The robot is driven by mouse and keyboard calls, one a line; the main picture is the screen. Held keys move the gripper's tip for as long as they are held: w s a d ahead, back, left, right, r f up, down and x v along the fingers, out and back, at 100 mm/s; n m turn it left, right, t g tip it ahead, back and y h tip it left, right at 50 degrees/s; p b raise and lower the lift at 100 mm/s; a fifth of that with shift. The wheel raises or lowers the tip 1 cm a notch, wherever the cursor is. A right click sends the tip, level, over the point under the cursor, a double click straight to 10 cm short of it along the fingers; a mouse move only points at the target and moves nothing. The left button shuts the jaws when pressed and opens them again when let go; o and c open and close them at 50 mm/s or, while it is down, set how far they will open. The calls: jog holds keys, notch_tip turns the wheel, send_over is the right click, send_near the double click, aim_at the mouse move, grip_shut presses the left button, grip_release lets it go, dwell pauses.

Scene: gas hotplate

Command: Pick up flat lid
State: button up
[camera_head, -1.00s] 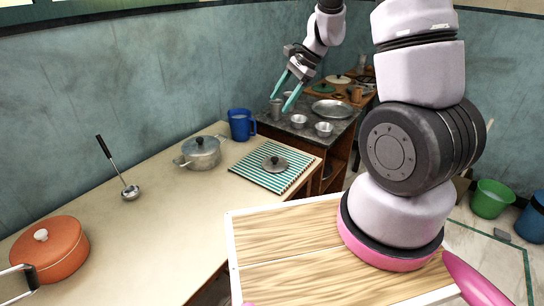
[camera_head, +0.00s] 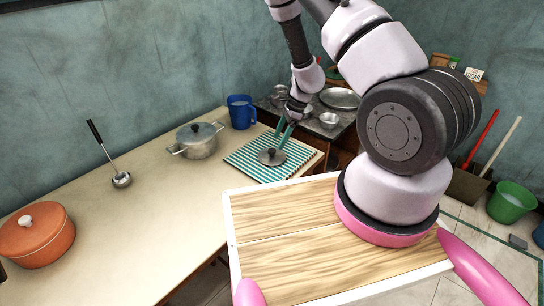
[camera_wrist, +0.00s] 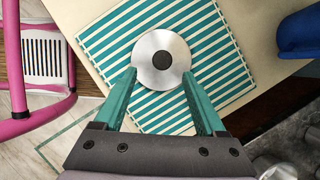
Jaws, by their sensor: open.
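The flat lid (camera_head: 271,156) is a round silver metal disc with a dark knob. It lies on a teal-and-white striped cloth (camera_head: 243,160) near the counter's right end. In the wrist view the lid (camera_wrist: 147,60) lies just beyond my fingertips, with its dark knob in the middle. My gripper (camera_head: 283,136) is above and just behind the lid in the head view. In the wrist view my gripper (camera_wrist: 158,76) is open and empty, its two teal fingers apart and pointing toward the lid. I cannot tell whether a fingertip touches the lid.
A silver pot with a lid (camera_head: 197,140) and a blue mug (camera_head: 241,112) stand close by on the counter (camera_head: 130,215). A ladle (camera_head: 121,178) and an orange pot (camera_head: 37,235) are farther left. Metal bowls (camera_head: 328,120) stand on the dark surface behind.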

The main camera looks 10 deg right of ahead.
aim_at(273, 150)
jog(key=x, duration=0.5)
jog(key=shift+w+a+f, duration=0.1)
jog(key=shift+w, duration=0.1)
grip_shut()
